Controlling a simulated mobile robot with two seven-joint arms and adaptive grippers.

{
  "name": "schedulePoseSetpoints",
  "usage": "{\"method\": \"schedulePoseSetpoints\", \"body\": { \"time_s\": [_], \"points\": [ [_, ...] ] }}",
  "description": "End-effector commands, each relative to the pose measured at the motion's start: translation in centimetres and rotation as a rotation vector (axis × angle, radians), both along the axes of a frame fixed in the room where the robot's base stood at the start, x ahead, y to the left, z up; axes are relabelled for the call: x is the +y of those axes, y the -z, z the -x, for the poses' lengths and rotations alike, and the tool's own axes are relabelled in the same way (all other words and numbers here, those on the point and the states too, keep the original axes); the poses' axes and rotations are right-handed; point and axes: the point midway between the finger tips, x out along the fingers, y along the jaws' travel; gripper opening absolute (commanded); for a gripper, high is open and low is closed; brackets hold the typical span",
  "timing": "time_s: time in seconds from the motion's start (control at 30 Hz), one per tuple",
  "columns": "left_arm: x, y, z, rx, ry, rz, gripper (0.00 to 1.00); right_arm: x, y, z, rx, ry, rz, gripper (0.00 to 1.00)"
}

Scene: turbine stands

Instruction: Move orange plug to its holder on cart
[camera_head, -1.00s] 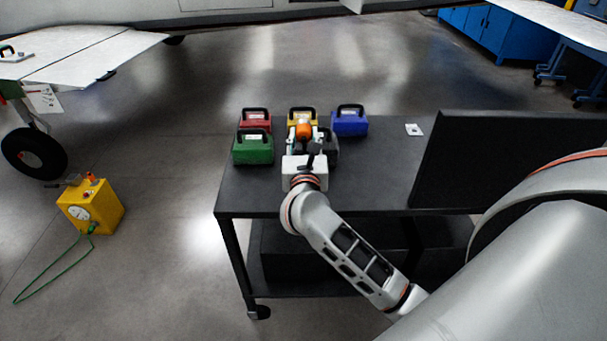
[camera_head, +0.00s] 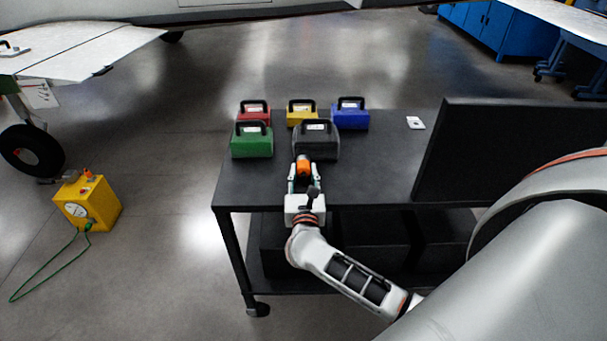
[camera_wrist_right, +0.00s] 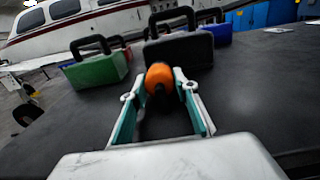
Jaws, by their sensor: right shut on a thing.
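The orange plug (camera_head: 304,165) is between the fingertips of my right gripper (camera_head: 304,172), which is shut on it. In the right wrist view the orange plug (camera_wrist_right: 159,77) is a rounded orange piece with a dark part facing the palm. The gripper is over the near side of the black cart (camera_head: 258,190), just in front of the grey case (camera_head: 316,146). I cannot tell how high it is above the cart top. No clear holder for the plug can be made out. My left gripper is not in view.
Green (camera_head: 252,145), red (camera_head: 253,110), yellow (camera_head: 300,112) and blue (camera_head: 350,116) cases stand on the cart's far left part. A black panel (camera_head: 510,155) rises at the right. A white card (camera_head: 415,123) lies on the cart. A yellow box (camera_head: 88,204) with a green cable stands on the floor.

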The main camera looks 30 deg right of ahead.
Motion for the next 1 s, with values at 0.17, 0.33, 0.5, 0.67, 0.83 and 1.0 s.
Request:
{"method": "schedulePoseSetpoints", "body": {
  "time_s": [0.17,0.33,0.5,0.67,0.83,1.0],
  "points": [
    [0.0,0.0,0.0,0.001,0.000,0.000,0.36,0.0,-0.1,0.0,-0.002,0.000,0.000,0.00],
    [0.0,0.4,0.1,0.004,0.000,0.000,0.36,0.0,0.2,0.0,-0.001,0.000,0.000,0.00],
    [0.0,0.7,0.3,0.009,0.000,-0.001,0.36,0.0,0.2,0.0,-0.001,0.000,0.000,0.46],
    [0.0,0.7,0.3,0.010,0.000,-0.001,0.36,0.0,0.2,0.0,-0.001,0.000,0.000,0.46],
    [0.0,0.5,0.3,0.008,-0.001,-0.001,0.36,0.0,0.0,0.0,-0.001,0.000,0.000,0.46],
    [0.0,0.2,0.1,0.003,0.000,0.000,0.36,0.9,0.1,1.3,0.001,-0.001,-0.003,0.46]
  ]
}}
